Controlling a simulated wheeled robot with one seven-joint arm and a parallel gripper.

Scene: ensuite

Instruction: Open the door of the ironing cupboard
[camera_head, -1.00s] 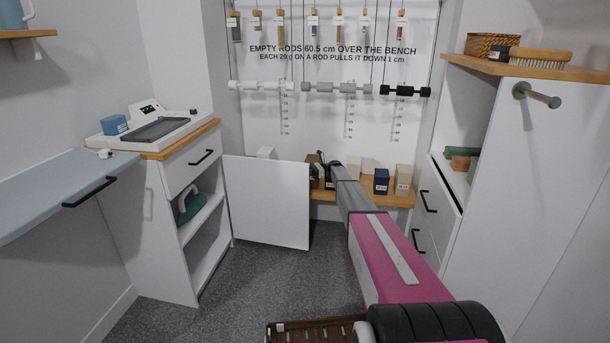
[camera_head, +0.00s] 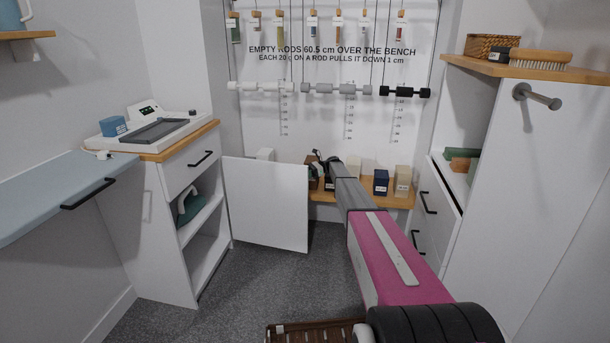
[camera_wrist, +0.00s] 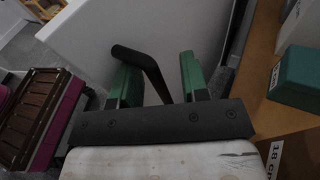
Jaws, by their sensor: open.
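The white door (camera_head: 265,204) stands swung out beside the low left cabinet (camera_head: 165,235), whose shelves are exposed and hold a green iron (camera_head: 188,207). In the wrist view the door's white panel (camera_wrist: 205,30) lies ahead of my gripper (camera_wrist: 160,80). The door's black bar handle (camera_wrist: 145,63) runs between the two green fingers, which are apart. I cannot tell whether either finger touches it. In the head view my gripper (camera_head: 323,167) is small and partly hidden at the end of my arm, near the door's top right corner.
A wooden bench (camera_head: 345,196) with several small boxes stands behind the door. A white cabinet (camera_head: 540,190) is on the right; a blue ironing board (camera_head: 65,190) is on the left. Open grey carpet (camera_head: 270,285) lies before the door.

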